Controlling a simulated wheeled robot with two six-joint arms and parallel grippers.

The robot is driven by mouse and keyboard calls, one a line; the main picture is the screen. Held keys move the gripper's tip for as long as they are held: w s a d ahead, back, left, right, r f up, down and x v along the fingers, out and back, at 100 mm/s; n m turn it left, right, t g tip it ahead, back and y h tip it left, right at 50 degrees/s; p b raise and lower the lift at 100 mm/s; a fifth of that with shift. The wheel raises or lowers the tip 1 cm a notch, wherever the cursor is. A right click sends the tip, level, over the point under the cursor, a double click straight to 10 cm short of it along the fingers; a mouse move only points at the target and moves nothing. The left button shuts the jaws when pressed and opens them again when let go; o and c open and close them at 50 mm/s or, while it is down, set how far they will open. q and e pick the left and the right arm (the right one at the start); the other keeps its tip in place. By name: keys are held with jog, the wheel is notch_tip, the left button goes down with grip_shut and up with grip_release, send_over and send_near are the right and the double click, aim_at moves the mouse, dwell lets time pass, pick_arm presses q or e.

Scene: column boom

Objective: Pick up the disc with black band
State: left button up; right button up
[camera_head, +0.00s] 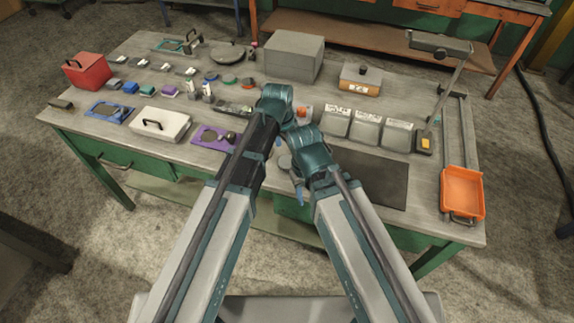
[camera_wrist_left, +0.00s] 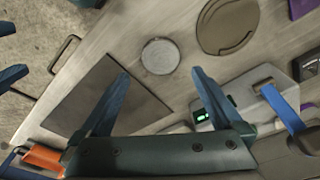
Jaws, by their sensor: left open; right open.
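A grey disc (camera_wrist_left: 160,55) lies flat on the workbench in the left wrist view, ahead of my left gripper (camera_wrist_left: 160,88). It also shows partly in the head view (camera_head: 285,162), beside my grippers. I cannot make out a black band on it. Several small coloured discs lie farther back, among them a blue one (camera_head: 210,76) and a green one (camera_head: 228,79); no band is clear there. My left gripper is open and empty above the bench. My right gripper (camera_head: 298,188) is open and lower; its blue fingers show at the left edge of the left wrist view.
A dark mat (camera_head: 375,180) lies right of my right gripper. Three grey bins (camera_head: 367,132) stand behind it. An orange tray (camera_head: 462,192) is at the bench's right end. A white lidded box (camera_head: 160,124) and a red box (camera_head: 87,70) stand on the left.

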aim_at(287, 162)
pick_arm(q)
jog(key=shift+f+b, duration=2.6)
jog(key=shift+f, duration=0.1)
jog(key=shift+r, duration=0.1)
grip_shut()
